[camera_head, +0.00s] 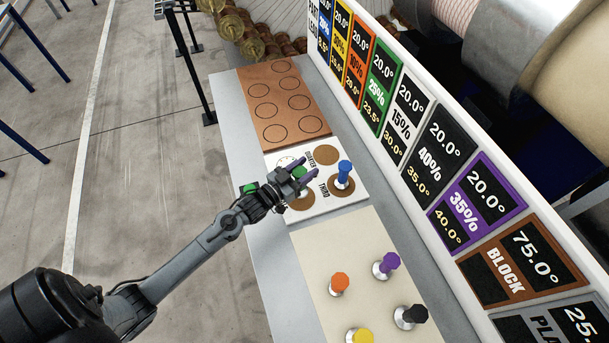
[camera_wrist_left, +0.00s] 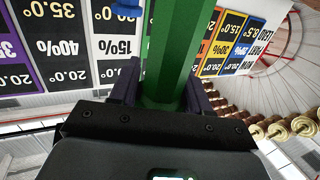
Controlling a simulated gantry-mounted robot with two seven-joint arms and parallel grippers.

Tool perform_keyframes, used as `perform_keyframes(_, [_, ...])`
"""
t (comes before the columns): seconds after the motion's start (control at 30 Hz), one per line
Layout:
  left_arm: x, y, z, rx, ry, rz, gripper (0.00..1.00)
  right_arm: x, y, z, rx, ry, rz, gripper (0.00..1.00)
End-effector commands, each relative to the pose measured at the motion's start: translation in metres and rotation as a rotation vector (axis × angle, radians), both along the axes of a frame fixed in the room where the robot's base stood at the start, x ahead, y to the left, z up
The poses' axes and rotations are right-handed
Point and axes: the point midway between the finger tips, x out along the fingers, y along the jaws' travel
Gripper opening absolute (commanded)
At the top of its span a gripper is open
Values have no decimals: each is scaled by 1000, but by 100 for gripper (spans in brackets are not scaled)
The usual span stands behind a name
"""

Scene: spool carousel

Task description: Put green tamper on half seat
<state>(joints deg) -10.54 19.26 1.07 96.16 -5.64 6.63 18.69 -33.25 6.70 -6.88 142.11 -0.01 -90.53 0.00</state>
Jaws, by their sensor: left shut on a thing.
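My left gripper (camera_head: 307,171) is shut on the green tamper (camera_head: 299,172), over the white seat board (camera_head: 352,198). The tamper's green handle (camera_wrist_left: 172,50) fills the middle of the left wrist view between the two fingers. I cannot read a half label; part of the board is behind the gripper. A blue tamper (camera_head: 344,170) stands upright on the right front seat. My right gripper is not in view.
On the cream mat (camera_head: 310,255) stand orange (camera_head: 339,281), purple (camera_head: 390,261), black (camera_head: 416,314) and yellow (camera_head: 362,336) tampers. A brown board (camera_head: 283,90) with empty circles lies behind the seat board. A sign wall (camera_head: 440,150) runs along the right.

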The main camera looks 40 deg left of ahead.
Motion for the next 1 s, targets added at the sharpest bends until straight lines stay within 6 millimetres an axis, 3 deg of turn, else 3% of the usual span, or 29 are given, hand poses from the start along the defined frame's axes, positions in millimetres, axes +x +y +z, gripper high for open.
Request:
perform_keyframes(0.3, [0, 0, -35, 0, 0, 1, 0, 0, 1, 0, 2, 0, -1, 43])
perform_keyframes(0.77, [0, -1, -41, 0, 0, 0, 0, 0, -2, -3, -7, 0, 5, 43])
perform_keyframes(0.8, [0, -1, -41, 0, 1, 0, 53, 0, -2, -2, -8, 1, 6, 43])
perform_keyframes(0.93, [0, -1, -41, 0, 1, 0, 72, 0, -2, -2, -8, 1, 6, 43])
perform_keyframes(1.0, [0, -1, -41, 0, 1, 0, 72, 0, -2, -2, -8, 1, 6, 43])
